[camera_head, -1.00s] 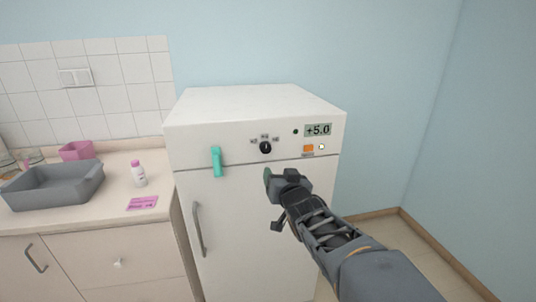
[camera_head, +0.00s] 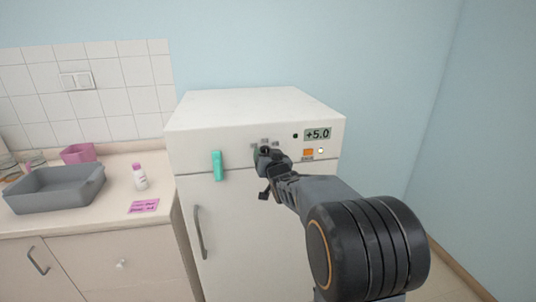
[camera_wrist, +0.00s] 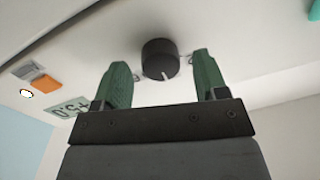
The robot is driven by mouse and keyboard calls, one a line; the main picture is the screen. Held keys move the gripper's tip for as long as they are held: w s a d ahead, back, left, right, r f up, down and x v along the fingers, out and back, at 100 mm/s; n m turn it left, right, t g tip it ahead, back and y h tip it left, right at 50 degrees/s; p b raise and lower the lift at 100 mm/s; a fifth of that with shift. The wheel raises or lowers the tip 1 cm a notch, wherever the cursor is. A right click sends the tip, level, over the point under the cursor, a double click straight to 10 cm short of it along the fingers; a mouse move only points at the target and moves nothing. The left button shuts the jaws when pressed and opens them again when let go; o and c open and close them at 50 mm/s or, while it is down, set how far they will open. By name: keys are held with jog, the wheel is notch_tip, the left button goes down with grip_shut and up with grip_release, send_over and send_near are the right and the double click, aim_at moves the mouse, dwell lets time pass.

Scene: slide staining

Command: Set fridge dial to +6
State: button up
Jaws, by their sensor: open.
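The white fridge (camera_head: 240,235) stands against the blue wall. Its black dial (camera_wrist: 160,59) shows in the wrist view, with a white pointer line on its side; in the head view my gripper hides most of it. The fridge display (camera_head: 317,134) reads +5.0 and also shows in the wrist view (camera_wrist: 66,108). My gripper (camera_head: 262,152) is at the dial's height on the fridge front. In the wrist view its green fingers (camera_wrist: 162,82) are apart, the dial between and just beyond their tips. I cannot tell whether they touch it.
An orange switch (camera_head: 308,153) and a small lit lamp (camera_head: 320,151) sit right of the dial. A teal clip-like piece (camera_head: 217,165) hangs on the front at left.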

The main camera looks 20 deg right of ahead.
jog(key=shift+w, duration=0.25)
jog(key=c, duration=0.9)
